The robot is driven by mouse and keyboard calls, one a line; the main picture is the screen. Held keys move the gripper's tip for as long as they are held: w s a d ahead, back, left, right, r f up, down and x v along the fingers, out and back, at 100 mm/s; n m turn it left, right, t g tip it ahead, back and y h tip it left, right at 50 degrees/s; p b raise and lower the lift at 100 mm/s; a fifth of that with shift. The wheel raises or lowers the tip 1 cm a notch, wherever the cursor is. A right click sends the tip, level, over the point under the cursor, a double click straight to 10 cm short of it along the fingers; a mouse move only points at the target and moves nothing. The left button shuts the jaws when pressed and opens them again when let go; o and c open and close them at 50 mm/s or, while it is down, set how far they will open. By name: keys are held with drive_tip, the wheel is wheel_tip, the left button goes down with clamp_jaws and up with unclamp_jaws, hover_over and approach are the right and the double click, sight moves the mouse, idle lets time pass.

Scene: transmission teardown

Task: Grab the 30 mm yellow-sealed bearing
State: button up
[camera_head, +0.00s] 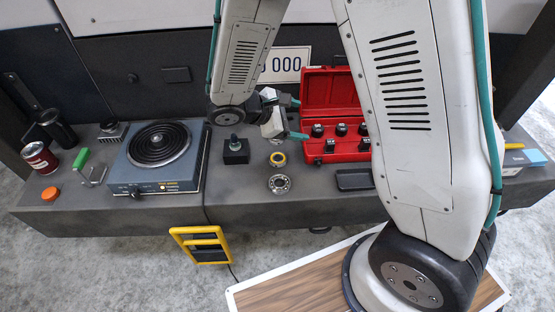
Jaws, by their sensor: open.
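The small yellow-sealed bearing (277,159) lies flat on the grey bench, between a black block and the red case. Its size cannot be read. My gripper (297,118) is above the bench, up and slightly right of the bearing, by the front left of the red case. Its teal-tipped fingers are apart and nothing shows between them. A larger plain metal bearing (279,183) lies just in front of the yellow-sealed one.
The open red case (333,145) holds several black pieces. A black block (236,151) with a knob stands left of the bearings. A blue hotplate (157,160) is further left. A dark tray (354,180) lies at right. My arm hides part of the right bench.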

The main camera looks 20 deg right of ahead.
drive_tip(key=w+a+f+n+t+h, duration=0.1)
drive_tip(key=w+a+f+n+t, duration=0.15)
drive_tip(key=f, duration=0.35)
drive_tip(key=w+a+f+n+t, duration=0.1)
drive_tip(key=a+f+n, duration=0.25)
drive_tip(key=f, duration=0.25)
drive_tip(key=n+t+y, duration=0.1)
drive_tip(key=n+t, duration=0.2)
drive_tip(key=n, duration=0.2)
approach(281, 157)
drive_tip(key=shift+v, duration=0.9)
drive_tip(key=shift+w+d+f, duration=0.1)
drive_tip(key=shift+d+f, duration=0.15)
drive_tip(key=shift+f, duration=0.1)
drive_tip(key=x, duration=0.7)
drive_tip(key=shift+w+r, duration=0.1)
drive_tip(key=shift+r, duration=0.15)
drive_tip(key=c, duration=1.2)
